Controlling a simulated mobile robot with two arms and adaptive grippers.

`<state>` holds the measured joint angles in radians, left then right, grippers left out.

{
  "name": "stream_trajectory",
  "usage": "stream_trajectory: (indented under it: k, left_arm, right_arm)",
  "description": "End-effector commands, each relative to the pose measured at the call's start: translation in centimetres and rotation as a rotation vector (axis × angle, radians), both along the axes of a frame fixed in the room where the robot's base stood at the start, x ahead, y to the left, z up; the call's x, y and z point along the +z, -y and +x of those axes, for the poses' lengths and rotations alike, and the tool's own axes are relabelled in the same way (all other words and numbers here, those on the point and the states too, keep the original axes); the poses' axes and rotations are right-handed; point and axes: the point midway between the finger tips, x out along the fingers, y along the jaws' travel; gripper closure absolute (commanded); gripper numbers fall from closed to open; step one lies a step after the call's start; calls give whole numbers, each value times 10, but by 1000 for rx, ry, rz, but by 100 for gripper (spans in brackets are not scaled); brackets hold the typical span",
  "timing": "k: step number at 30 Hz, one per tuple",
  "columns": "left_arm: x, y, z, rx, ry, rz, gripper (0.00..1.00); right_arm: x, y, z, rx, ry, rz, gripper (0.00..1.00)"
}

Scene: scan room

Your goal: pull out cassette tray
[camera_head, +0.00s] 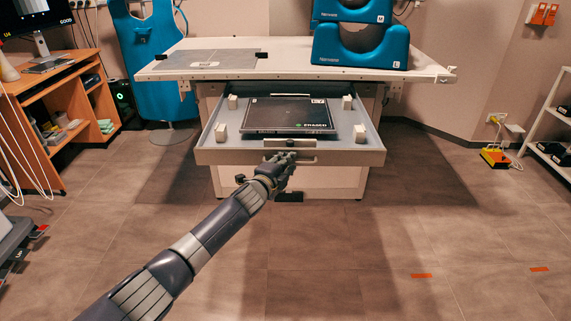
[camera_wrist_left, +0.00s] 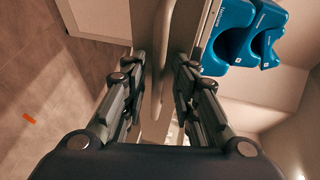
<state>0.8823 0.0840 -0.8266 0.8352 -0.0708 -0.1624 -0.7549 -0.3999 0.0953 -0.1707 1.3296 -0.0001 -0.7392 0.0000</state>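The cassette tray (camera_head: 207,139) is a grey drawer that stands pulled out from under the white table. A dark flat cassette (camera_head: 285,118) lies in it between white corner blocks (camera_head: 360,132). The tray's handle (camera_head: 290,143) is at the middle of its front. My left gripper (camera_head: 282,163) is at this handle, just below and in front of it in the head view. In the left wrist view the gripper (camera_wrist_left: 160,85) has its fingers close on both sides of a pale bar, the handle (camera_wrist_left: 162,70). The exact contact is hard to see. My right gripper is not in view.
The white table (camera_head: 300,62) carries blue head supports (camera_head: 362,46) and a grey panel (camera_head: 211,59). A wooden desk (camera_head: 50,110) stands left, a shelf (camera_head: 553,130) right. A yellow and red device (camera_head: 495,157) lies by the right wall. The floor before the tray is clear.

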Motion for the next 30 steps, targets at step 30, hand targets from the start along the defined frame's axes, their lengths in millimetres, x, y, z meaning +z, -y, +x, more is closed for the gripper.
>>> stream_trajectory:
  k: [30]
  left_arm:
    - [7,-17,-37,1,1,1,71]
  right_arm:
    - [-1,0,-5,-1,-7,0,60]
